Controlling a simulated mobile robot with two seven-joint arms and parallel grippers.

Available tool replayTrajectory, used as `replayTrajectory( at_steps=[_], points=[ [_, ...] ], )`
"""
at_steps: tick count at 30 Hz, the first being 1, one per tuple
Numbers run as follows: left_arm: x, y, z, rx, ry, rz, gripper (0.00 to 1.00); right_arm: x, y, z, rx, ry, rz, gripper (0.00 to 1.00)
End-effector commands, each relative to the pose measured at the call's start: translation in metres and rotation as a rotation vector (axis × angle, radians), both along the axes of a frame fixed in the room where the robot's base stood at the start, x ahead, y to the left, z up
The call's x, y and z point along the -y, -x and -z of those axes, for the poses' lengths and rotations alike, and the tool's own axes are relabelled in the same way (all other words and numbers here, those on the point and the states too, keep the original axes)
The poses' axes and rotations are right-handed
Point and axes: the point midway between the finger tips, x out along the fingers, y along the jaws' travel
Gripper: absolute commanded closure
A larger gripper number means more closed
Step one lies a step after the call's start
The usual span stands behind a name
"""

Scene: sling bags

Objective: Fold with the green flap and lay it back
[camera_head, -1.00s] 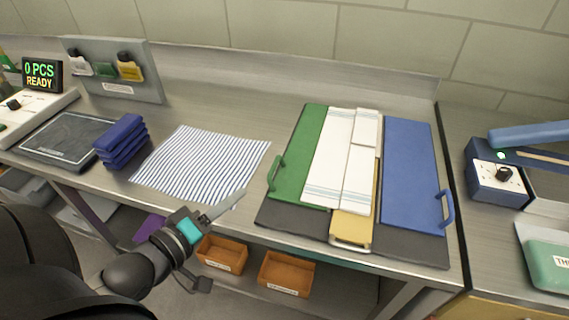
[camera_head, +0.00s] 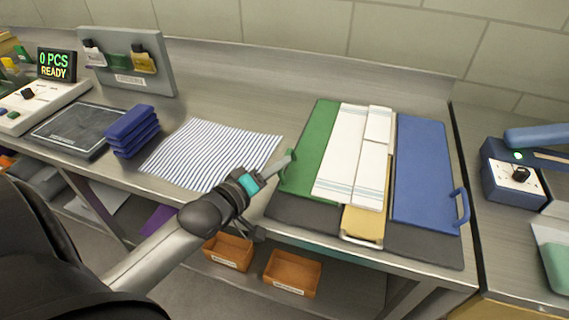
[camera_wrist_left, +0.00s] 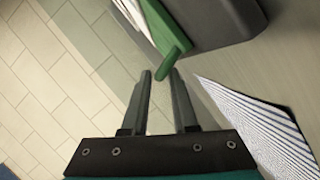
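The folding board has a green flap (camera_head: 312,140) on the left, a yellow flap (camera_head: 364,222) at the middle front and a blue flap (camera_head: 422,175) on the right, all lying flat. A white cloth with stripes at its front end (camera_head: 340,155) lies folded in lengthwise panels over the board's middle. My left gripper (camera_head: 281,166) is at the green flap's left edge, over its handle. In the left wrist view the gripper (camera_wrist_left: 163,75) is open, with the green handle (camera_wrist_left: 172,68) just beyond and between its fingertips; contact is unclear. My right gripper is not in view.
A striped cloth (camera_head: 212,153) lies flat left of the board. A stack of folded blue cloths (camera_head: 132,132) stands beside a dark plate (camera_head: 75,130). A blue device (camera_head: 513,178) is at the right. Orange bins (camera_head: 290,272) sit below the table edge.

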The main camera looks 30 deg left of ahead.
Motion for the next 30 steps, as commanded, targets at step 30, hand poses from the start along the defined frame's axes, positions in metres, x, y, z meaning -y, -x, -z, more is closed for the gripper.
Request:
replayTrajectory(
  at_steps=[30],
  points=[
    [0.002, -0.028, 0.006, 0.0, -0.001, 0.0, 1.0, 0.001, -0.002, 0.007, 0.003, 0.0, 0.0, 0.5]
  ],
)
